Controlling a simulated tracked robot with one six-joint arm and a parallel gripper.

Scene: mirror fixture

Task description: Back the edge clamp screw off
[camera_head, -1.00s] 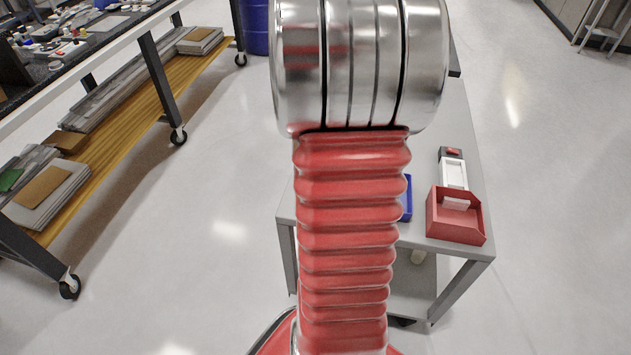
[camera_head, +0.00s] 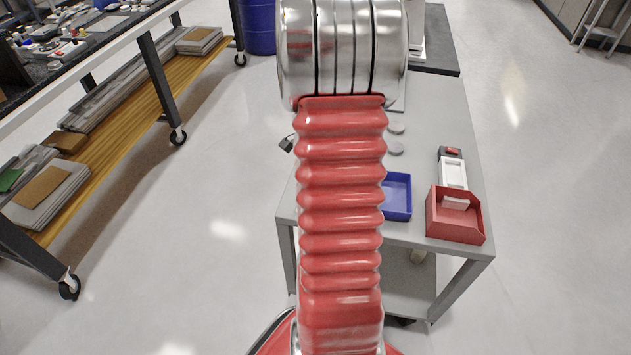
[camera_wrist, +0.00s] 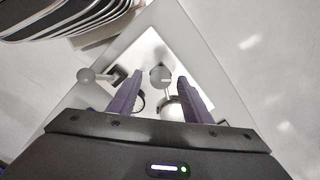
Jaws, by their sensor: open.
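In the wrist view my gripper (camera_wrist: 160,78) is open, with a purple finger on each side. A grey round knob with a pale bar across it (camera_wrist: 160,75) lies between the fingertips in the picture; I see no contact. To its left, a ball-ended handle (camera_wrist: 88,75) runs to a dark block (camera_wrist: 115,77) on a white plate (camera_wrist: 150,45). Another pale round part (camera_wrist: 172,108) sits lower, partly behind the right finger. I cannot tell which part is the edge clamp screw. My arm hides the fixture in the head view.
The grey cart top (camera_head: 435,120) carries a blue tray (camera_head: 397,197), a red bin (camera_head: 455,215), a white box (camera_head: 453,173) and two grey discs (camera_head: 396,138). A dark surface (camera_head: 435,50) lies at its far end. A long bench with a wooden shelf (camera_head: 110,130) stands left across open floor.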

